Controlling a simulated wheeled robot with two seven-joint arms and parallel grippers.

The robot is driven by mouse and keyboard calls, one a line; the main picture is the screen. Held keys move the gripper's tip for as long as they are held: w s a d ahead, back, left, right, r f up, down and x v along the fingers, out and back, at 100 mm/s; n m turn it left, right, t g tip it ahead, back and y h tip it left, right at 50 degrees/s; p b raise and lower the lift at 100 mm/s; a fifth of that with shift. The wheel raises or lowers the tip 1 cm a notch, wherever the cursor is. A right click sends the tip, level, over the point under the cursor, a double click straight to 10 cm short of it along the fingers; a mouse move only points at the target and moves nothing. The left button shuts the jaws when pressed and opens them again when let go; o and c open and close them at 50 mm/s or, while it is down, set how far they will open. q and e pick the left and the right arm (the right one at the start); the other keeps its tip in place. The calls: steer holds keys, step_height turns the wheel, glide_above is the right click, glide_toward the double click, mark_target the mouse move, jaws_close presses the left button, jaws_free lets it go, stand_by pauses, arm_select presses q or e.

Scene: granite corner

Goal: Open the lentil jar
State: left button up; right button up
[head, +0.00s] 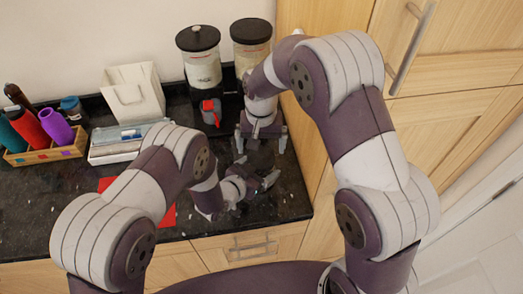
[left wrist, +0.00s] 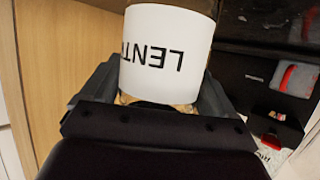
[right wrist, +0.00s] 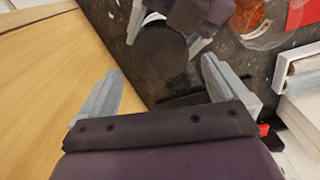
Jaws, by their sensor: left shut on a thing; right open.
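The lentil jar (left wrist: 168,35) shows in the left wrist view with a white label reading "LENT" upside down. My left gripper (left wrist: 155,92) is shut on the jar, one finger on each side. The jar's dark round lid (right wrist: 160,50) shows in the right wrist view, and in the head view the lid (head: 259,157) is partly covered by my grippers. My right gripper (head: 262,138) is open above the lid, apart from it. In the right wrist view the lid lies beyond the open fingertips (right wrist: 158,72), with nothing between them.
Two dark-lidded canisters (head: 199,65) (head: 251,50) stand at the back wall, with a red-and-grey item (head: 210,112) before them. A white bin (head: 133,95), a white tray (head: 112,150) and a wooden box (head: 45,155) of colourful cups are left. A wooden cabinet side (head: 305,125) bounds the right.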

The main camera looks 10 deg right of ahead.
mark_target(261, 158)
arm_select(q)
steer(key=shift+s+f, duration=0.1)
steer(key=shift+f, duration=0.1)
arm_select(e)
step_height(261, 158, up, 2)
steer(key=m, duration=0.4)
steer(key=shift+r, duration=0.2)
steer(key=shift+r+m, duration=0.35)
steer(key=shift+m, duration=0.95)
step_height(261, 158, down, 8)
steer(key=shift+r, duration=0.25)
